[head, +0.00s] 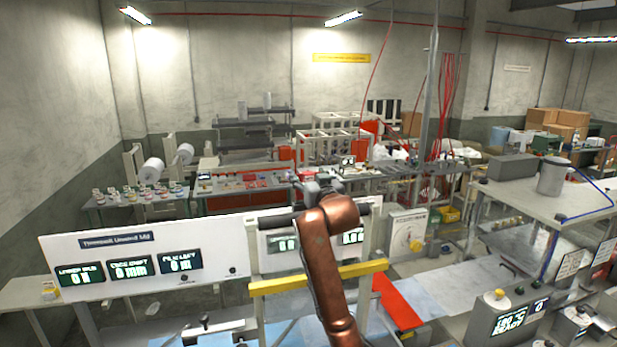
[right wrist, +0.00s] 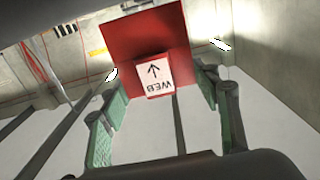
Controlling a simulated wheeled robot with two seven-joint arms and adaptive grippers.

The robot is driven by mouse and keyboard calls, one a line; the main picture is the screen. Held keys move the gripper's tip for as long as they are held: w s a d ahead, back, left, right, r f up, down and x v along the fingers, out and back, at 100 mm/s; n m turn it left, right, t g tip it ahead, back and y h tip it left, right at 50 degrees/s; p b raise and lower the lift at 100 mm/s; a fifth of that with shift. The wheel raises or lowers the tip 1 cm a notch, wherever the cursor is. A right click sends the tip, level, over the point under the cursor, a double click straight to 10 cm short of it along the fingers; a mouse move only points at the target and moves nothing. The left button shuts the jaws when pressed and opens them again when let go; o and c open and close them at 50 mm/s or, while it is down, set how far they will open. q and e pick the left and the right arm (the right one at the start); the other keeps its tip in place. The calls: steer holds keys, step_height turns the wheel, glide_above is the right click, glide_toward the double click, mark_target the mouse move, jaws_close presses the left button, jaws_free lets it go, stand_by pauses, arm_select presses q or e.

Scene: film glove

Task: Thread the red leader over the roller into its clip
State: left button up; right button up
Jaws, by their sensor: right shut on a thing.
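The red leader (right wrist: 147,35) shows in the right wrist view as a red sheet with a white label reading WEB and an arrow. My right gripper (right wrist: 161,84) is shut on it, with one green-padded finger on each side. In the head view my right gripper (head: 322,187) is small and dark at the end of my copper arm, above the white machine panel's top edge. The leader cannot be made out in it there. A sloping red strip (head: 398,302) lies right of my arm; I cannot tell whether it belongs to the leader. The roller and clip cannot be picked out surely.
The white panel (head: 100,290) with displays stands close in front. A yellow bar (head: 277,285) crosses behind my forearm. A bench (head: 545,195) with a grey can (head: 552,178) is at right. Behind are loaded work tables (head: 240,187). Open air surrounds the raised gripper.

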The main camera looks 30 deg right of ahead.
steer(key=shift+f+b, duration=1.15)
steer(key=shift+f, duration=1.05)
steer(key=o, duration=1.2)
steer(key=shift+o, duration=0.2)
steer(key=v, duration=1.2)
